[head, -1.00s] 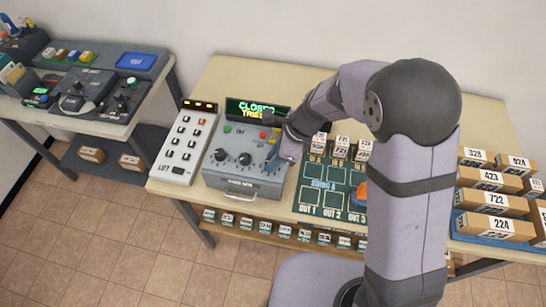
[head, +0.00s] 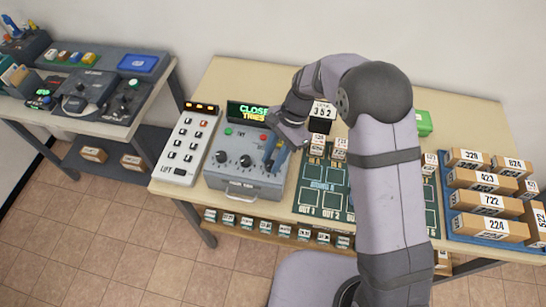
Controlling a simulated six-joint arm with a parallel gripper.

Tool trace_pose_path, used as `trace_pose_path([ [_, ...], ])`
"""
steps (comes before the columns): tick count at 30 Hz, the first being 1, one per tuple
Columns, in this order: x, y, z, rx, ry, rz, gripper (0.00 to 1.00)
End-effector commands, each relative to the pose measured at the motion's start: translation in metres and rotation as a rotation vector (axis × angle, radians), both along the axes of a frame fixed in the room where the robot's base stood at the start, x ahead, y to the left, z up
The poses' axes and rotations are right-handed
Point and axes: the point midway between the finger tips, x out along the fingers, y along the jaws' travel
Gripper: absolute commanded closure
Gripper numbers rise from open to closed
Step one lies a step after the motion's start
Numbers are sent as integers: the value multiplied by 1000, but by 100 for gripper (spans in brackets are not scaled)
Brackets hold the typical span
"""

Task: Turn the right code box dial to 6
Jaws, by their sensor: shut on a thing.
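The code box (head: 240,183) is a grey box on the wooden table. Its left dial (head: 221,157) and middle dial (head: 246,160) are dark round knobs in plain view. A display (head: 246,111) behind the box shows "CLOSED" and "TRIES" in green and yellow, partly covered by my gripper.
A white lift keypad (head: 185,145) stands close on the left of the box. A dark green sorting mat (head: 310,200) with small labelled blocks lies to the right. A blue tray (head: 458,226) of numbered parcels is at the far right.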

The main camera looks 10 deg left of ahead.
Motion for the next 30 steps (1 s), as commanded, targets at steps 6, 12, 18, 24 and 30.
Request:
trace_pose_path([
  [6, 1, 2, 0, 0, -1, 209, 97],
  [12, 2, 4, 0, 0, -1, 399, 97],
  [18, 2, 5, 0, 0, -2, 590, 97],
  [24, 2, 7, 0, 0, -2, 780, 97],
  [30, 2, 8, 0, -1, 0, 970, 97],
])
